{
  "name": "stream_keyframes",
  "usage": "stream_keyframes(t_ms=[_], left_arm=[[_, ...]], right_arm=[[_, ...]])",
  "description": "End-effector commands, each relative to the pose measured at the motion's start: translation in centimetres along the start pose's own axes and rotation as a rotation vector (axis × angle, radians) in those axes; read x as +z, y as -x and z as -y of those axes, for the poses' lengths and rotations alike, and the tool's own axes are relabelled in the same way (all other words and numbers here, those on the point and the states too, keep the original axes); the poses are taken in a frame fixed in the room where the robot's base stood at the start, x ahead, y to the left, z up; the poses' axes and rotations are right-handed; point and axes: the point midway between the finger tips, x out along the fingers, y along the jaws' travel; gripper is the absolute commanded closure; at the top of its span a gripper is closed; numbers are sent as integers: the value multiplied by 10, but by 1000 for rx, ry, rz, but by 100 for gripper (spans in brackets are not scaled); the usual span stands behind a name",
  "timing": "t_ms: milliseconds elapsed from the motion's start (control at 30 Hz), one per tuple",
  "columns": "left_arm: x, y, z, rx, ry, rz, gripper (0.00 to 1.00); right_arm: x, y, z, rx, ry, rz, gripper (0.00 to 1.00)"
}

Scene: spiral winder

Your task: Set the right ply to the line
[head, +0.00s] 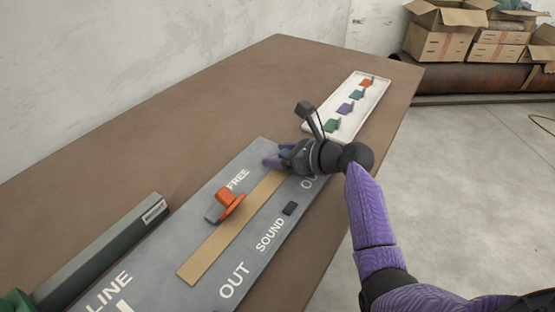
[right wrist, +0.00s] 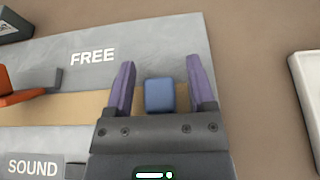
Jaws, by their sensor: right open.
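A grey panel (head: 250,165) lies on the brown table, lettered LINE, FREE, OUT and SOUND, with a tan strip (head: 215,248) along it. An orange piece with a grey foot (head: 229,200) stands at the strip near FREE; it also shows at the left edge of the right wrist view (right wrist: 18,92). My right gripper (head: 272,156) is over the strip's far end. In the right wrist view its purple fingers (right wrist: 160,62) are open, with a blue block (right wrist: 160,96) between them and gaps on both sides. My left gripper is out of view.
A white tray (head: 335,104) with several coloured pieces lies beyond my right gripper. A dark grey bar (head: 105,248) lies along the panel's left side. A small dark block (head: 289,208) sits by SOUND. Cardboard boxes (head: 440,42) stand behind the table.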

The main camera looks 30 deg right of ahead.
Motion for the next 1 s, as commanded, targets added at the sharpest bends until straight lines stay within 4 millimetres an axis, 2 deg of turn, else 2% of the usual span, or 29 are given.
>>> stream_keyframes(t_ms=[267,500,600,1000], left_arm=[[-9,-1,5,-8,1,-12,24],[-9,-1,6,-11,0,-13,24],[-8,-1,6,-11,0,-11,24],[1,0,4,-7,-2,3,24]], right_arm=[[1,-2,0,0,1,0,32],[1,-2,0,0,1,0,82],[1,-2,0,0,1,0,100],[1,-2,0,-1,1,0,100]])
